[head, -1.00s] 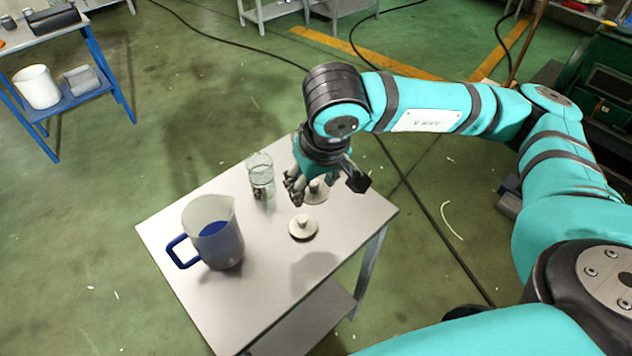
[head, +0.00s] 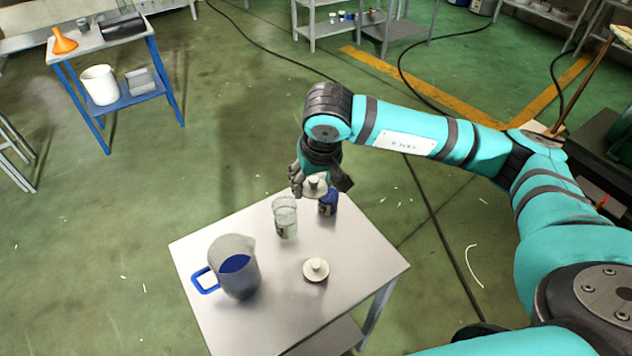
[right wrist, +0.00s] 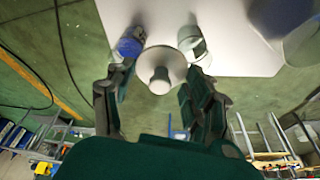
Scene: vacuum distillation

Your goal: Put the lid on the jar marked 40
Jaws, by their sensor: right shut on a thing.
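A pale lid with a round knob (head: 315,186) is held at my right gripper (head: 304,183), above the far end of the small table. In the right wrist view this lid (right wrist: 160,70) lies between my fingers. A jar with blue contents (head: 328,206) stands just below and beside the held lid, partly covered by it. A clear glass jar (head: 285,219) with a dark label stands to its left, open on top. I cannot read the number on either jar. A second pale lid (head: 316,270) lies on the table nearer me. My left gripper is out of view.
The small light table (head: 290,310) also bears a jug (head: 234,266) with blue liquid and a blue handle, at its left. The table's front part is clear. A blue-framed table (head: 160,95) stands far off at the left. Cables run over the green floor.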

